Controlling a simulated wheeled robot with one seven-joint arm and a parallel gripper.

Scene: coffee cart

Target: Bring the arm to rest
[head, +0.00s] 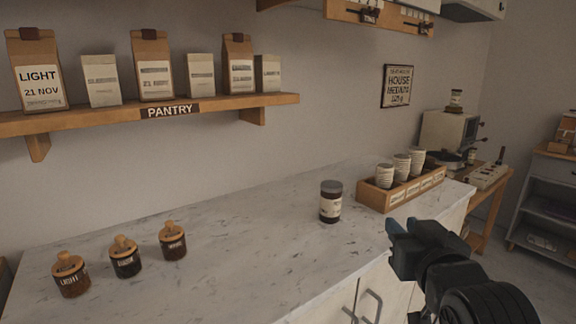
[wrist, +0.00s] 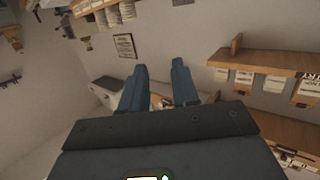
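My gripper (head: 402,227) is at the lower right in the head view, above the counter's front edge and in front of the wooden cup box. In the wrist view its two blue fingers (wrist: 160,68) stand apart with a gap between them. Nothing is held between them; wall and furniture show through the gap. My dark arm reaches in from the bottom right corner of the head view.
The marble counter (head: 230,250) bears three small lidded jars (head: 125,257), a dark jar (head: 331,203) and a wooden box (head: 373,196) of paper cups. The pantry shelf (head: 75,117) with bags hangs above. A coffee machine (head: 444,130) stands behind. Mid-counter is clear.

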